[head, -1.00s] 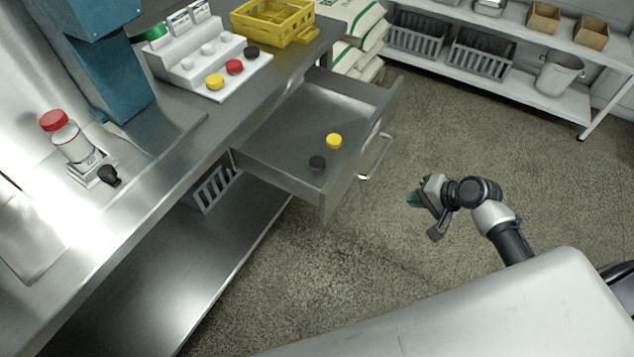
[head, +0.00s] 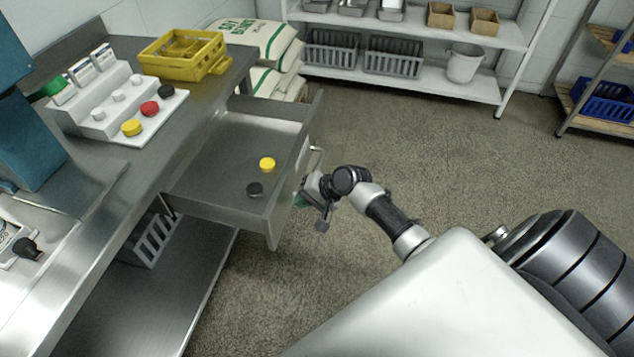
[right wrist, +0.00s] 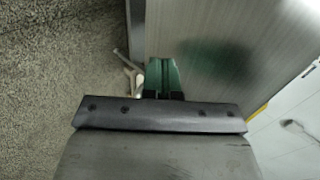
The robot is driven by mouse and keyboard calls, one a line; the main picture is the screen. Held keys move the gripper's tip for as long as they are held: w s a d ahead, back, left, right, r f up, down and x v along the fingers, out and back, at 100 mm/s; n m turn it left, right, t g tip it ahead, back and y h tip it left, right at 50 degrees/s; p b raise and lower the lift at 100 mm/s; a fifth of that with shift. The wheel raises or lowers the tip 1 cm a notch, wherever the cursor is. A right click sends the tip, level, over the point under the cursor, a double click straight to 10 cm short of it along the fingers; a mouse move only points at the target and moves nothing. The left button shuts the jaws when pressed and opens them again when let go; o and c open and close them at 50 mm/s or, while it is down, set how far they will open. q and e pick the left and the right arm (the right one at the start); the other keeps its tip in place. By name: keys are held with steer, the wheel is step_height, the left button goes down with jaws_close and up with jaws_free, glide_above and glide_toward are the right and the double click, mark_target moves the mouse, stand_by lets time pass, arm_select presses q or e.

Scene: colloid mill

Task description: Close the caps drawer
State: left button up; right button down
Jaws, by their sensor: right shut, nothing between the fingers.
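The caps drawer (head: 196,180) stands pulled out from under the steel counter. My right gripper (head: 301,201) is at the outer side of the drawer front, near the handle's lower end. In the right wrist view its green fingers (right wrist: 163,76) are together and empty, close to the metal front panel (right wrist: 215,50). Whether they touch it, I cannot tell. My left gripper is not in view.
On the counter (head: 110,190) are a white stepped stand (head: 105,110) with several caps and a yellow crate (head: 183,55). White sacks (head: 265,40) and a shelf with grey baskets (head: 330,50) stand behind. The floor right of the drawer is open.

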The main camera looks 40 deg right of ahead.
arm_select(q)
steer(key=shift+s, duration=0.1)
arm_select(e)
steer(key=shift+w+a, duration=0.25)
steer(key=shift+w, duration=0.05)
steer(key=shift+w+a, duration=0.1)
